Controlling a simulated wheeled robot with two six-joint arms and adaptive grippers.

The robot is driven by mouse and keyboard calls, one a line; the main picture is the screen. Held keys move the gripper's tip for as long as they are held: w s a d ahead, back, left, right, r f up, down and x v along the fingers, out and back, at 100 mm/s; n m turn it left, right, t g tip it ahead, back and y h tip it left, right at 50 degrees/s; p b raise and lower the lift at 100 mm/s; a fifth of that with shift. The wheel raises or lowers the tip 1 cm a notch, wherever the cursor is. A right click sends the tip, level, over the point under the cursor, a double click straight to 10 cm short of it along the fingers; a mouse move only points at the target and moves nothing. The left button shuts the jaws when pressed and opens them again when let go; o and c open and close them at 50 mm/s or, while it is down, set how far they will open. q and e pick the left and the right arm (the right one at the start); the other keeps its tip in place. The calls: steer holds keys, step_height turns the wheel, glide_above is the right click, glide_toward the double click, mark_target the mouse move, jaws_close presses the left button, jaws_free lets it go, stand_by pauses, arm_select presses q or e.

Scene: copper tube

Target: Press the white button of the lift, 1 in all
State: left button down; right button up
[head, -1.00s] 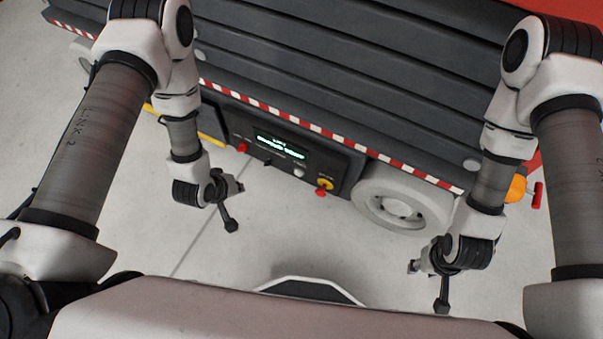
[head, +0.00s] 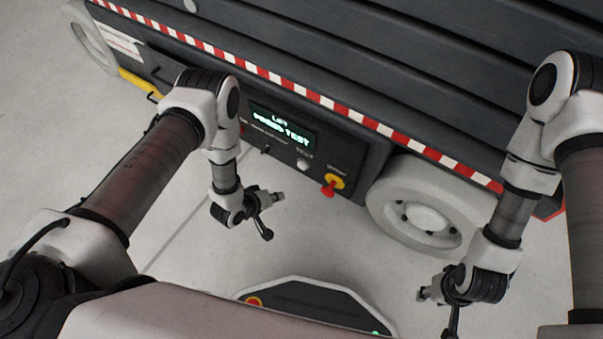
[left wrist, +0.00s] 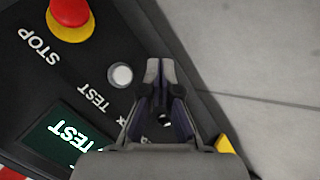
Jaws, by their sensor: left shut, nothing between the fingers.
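The lift is a dark machine whose control panel shows in the head view. Its white button (head: 302,164) sits beside the word TEST, between the display and the red stop knob. It also shows in the left wrist view (left wrist: 121,75), uncovered, just left of my fingertips. My left gripper (head: 279,196) is shut and empty, in front of the panel and lower in the picture than the button. Its closed fingers (left wrist: 160,66) fill the middle of the left wrist view, apart from the button in the picture. My right gripper (head: 424,294) hangs below the wheel; its jaws are too small to judge.
The lit display (head: 282,128) reads "LIFT" and "PRESS TEST". A red stop knob on a yellow base (head: 332,185) lies right of the button. A grey wheel (head: 425,210) is further right. Red-and-white striping (head: 350,119) runs along the lift's edge.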

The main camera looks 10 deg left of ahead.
mark_target(302, 166)
arm_select(q)
steer(key=shift+r, duration=0.1)
steer(key=w+d+b, duration=0.3)
steer(key=w, duration=0.5)
steer(key=shift+w+b, duration=0.15)
steer(key=shift+b, duration=0.25)
steer(key=shift+w, duration=0.1)
stand_by(1.2)
steer(key=shift+w+d, duration=0.15)
steer(key=shift+w, duration=0.15)
